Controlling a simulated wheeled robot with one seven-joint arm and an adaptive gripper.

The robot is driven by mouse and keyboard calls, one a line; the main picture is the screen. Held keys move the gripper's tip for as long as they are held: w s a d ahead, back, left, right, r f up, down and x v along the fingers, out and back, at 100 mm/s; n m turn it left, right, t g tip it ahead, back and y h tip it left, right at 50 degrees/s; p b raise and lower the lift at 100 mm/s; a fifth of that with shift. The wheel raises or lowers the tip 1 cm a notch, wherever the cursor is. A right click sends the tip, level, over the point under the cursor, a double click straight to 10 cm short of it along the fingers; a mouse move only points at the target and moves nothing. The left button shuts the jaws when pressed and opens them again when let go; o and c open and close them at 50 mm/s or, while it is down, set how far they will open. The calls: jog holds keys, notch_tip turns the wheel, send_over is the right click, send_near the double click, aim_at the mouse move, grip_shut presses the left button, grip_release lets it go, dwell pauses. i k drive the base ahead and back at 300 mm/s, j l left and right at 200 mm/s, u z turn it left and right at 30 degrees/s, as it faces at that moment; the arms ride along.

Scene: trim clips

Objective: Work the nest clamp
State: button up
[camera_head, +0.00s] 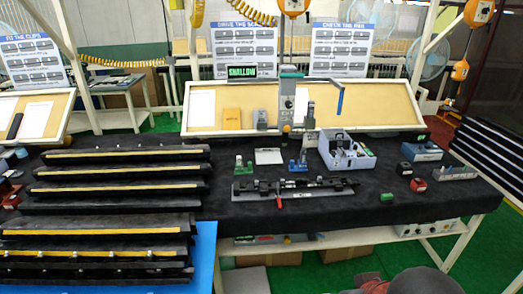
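A long dark fixture (325,187) lies across the black-covered bench in the middle, with several small blocks and fittings along it. A small red-tipped lever (279,201) sticks out at its front, left of centre, and looks like the clamp handle. Whether the clamp is open or closed is too small to tell. My gripper is not recognisable in this view. A dark rounded shape with a reddish part beside it shows at the bottom edge; I cannot tell what it is.
Long dark trim strips (120,171) are stacked on the left. Behind the fixture stand a green device (243,166), a blue device (298,164) and a pale blue box (345,152). A small green block (387,197) lies to the right. The bench front is mostly clear.

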aim_at(279, 202)
jog(key=i+l, duration=0.8)
jog(key=l, duration=0.2)
jog(key=i+j+u, duration=0.05)
